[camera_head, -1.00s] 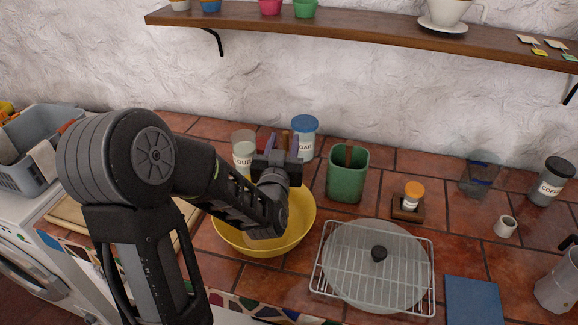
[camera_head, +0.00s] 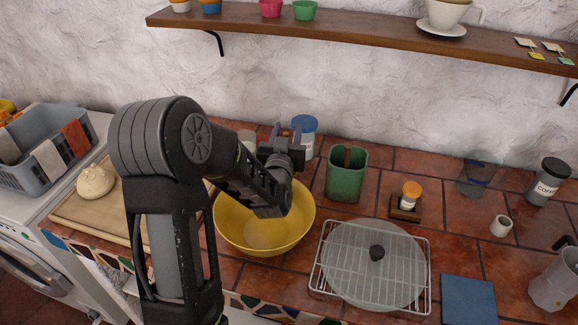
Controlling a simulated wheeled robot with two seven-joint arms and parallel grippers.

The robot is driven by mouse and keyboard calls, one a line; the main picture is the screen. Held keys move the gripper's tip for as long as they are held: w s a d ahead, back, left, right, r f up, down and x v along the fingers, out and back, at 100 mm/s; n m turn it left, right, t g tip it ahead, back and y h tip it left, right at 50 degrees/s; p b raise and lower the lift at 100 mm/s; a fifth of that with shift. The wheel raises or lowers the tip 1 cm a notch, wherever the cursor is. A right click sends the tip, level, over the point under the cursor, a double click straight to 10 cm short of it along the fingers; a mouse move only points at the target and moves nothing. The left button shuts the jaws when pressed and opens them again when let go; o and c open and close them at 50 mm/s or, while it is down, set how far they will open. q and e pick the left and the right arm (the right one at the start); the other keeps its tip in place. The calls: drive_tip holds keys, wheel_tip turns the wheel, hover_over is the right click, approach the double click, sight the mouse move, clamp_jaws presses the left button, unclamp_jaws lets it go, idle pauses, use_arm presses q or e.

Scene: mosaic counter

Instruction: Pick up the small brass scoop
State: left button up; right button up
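I cannot make out a small brass scoop in the head view. My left gripper (camera_head: 285,133) is behind the yellow bowl (camera_head: 228,232), between the flour jar and the blue-lidded sugar jar (camera_head: 306,125). Its two purplish fingers stand apart, with a patch of brown showing between them; I see nothing clearly held. My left arm hides part of the bowl and most of the flour jar (camera_head: 247,138). My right gripper is not in view.
A green canister (camera_head: 346,180) stands right of the gripper. A wire rack (camera_head: 423,290) with a round lid (camera_head: 345,250) lies in front. A spice jar (camera_head: 411,193), coffee jar (camera_head: 547,183) and blue book (camera_head: 468,300) are to the right. A shelf (camera_head: 360,35) runs above.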

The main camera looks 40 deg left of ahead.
use_arm(q)
drive_tip(key=shift+c, duration=0.6)
clamp_jaws()
